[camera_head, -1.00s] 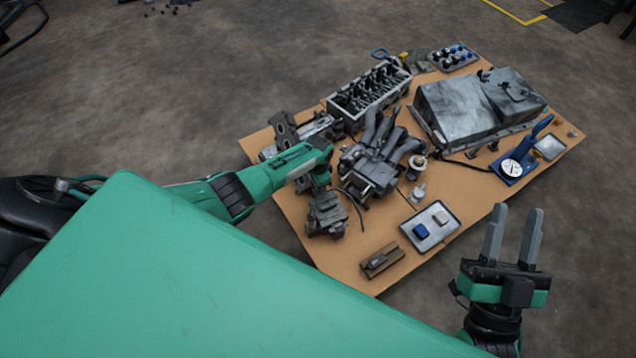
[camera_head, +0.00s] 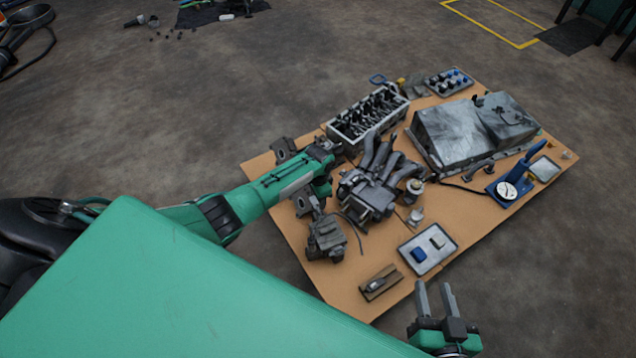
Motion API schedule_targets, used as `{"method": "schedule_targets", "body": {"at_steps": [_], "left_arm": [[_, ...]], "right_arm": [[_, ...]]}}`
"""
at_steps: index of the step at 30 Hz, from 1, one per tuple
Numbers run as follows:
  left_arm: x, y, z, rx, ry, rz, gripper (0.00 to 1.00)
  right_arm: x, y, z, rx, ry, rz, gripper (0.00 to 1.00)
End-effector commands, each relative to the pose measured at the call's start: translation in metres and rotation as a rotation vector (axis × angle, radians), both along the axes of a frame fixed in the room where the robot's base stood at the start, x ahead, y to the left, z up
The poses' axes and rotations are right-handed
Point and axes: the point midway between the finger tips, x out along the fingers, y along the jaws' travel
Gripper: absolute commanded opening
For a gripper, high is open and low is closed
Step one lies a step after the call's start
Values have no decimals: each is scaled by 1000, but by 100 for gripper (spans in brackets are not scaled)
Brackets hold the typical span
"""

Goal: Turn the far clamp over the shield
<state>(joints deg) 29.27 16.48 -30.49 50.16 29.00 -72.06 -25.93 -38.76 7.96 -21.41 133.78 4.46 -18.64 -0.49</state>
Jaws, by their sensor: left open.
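A large grey metal cover (camera_head: 462,138), which may be the shield, lies at the right back of the brown work mat. Small dark fittings (camera_head: 480,170) sit along its near edge; I cannot tell whether they are clamps. My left gripper (camera_head: 322,162) is open above the left part of the mat, beside the grey manifold with curved pipes (camera_head: 372,185). Its fingers are mostly hidden by my arm and blend with dark parts. My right gripper (camera_head: 436,298) is open and empty, fingers up, off the mat's front right edge.
A cylinder head (camera_head: 368,115) stands behind the manifold. A blue stand with a dial (camera_head: 507,189) is at right. Dark castings (camera_head: 326,238) sit at left.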

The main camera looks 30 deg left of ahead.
Motion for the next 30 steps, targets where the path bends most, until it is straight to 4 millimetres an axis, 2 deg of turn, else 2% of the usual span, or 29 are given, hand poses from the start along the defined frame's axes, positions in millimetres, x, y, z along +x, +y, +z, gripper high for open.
{"method": "schedule_targets", "body": {"at_steps": [2,15,30], "left_arm": [[0,0,11,0,-1,-1,49],[-1,0,55,-1,1,0,49],[0,0,61,-1,1,0,49]], "right_arm": [[-10,2,-11,-21,77,17,38],[-10,-28,-16,-156,274,2,38],[-11,-33,-18,-176,308,0,38]]}}
